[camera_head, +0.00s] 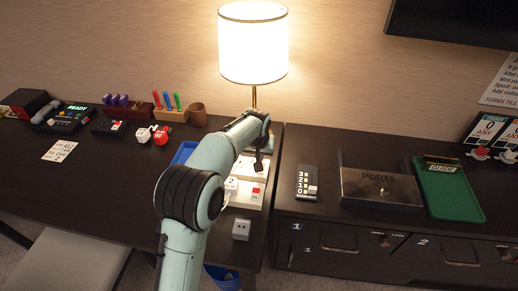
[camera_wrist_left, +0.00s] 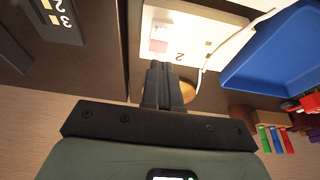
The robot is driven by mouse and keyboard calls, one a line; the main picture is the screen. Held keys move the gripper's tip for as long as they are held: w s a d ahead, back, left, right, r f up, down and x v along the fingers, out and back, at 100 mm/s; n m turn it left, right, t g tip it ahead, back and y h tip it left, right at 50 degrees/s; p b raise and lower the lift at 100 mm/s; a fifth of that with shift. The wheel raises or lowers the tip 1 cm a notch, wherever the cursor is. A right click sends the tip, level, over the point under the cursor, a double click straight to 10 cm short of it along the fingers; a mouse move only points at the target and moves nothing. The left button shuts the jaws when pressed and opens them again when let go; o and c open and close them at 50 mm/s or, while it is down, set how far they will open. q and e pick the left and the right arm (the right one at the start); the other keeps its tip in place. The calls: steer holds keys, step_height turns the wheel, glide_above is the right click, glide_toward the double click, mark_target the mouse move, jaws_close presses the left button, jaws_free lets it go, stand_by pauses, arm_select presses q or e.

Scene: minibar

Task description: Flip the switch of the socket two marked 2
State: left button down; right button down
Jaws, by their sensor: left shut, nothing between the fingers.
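The socket marked 2 (camera_wrist_left: 205,38) is a white block with a pale pinkish switch (camera_wrist_left: 158,45), seen upside down in the left wrist view. In the head view a white block (camera_head: 243,167) by the lamp appears to be this socket, partly hidden by my arm. My left gripper (camera_head: 259,168) is shut and empty, pointing down over that block's right side. In the left wrist view its fingertips (camera_wrist_left: 163,66) overlap the block's edge near the switch; I cannot tell whether they touch. My right gripper is not in view.
Another white socket block with a red switch (camera_head: 256,192) lies nearer. A lit lamp (camera_head: 253,45) stands behind, and a blue tray (camera_wrist_left: 275,55) lies beside the socket. A dark strip with numbers (camera_head: 306,183) and a PORTS box (camera_head: 380,188) are to the right.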

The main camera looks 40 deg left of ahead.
arm_select(q)
steer(key=shift+s+b+x, duration=0.15)
steer(key=shift+x, duration=0.8)
steer(key=shift+s+b+x, duration=0.15)
steer(key=shift+s+x, duration=0.05)
steer(key=shift+x, duration=0.7)
steer(key=shift+d+f, duration=0.15)
steer(key=shift+d, duration=0.05)
steer(key=shift+f, duration=0.25)
steer(key=shift+s+d+f, duration=0.1)
steer(key=shift+f, duration=0.05)
steer(key=shift+s+d, duration=0.1)
steer(key=shift+s, duration=0.05)
steer(key=shift+s+d, duration=0.25)
steer(key=shift+s, duration=0.25)
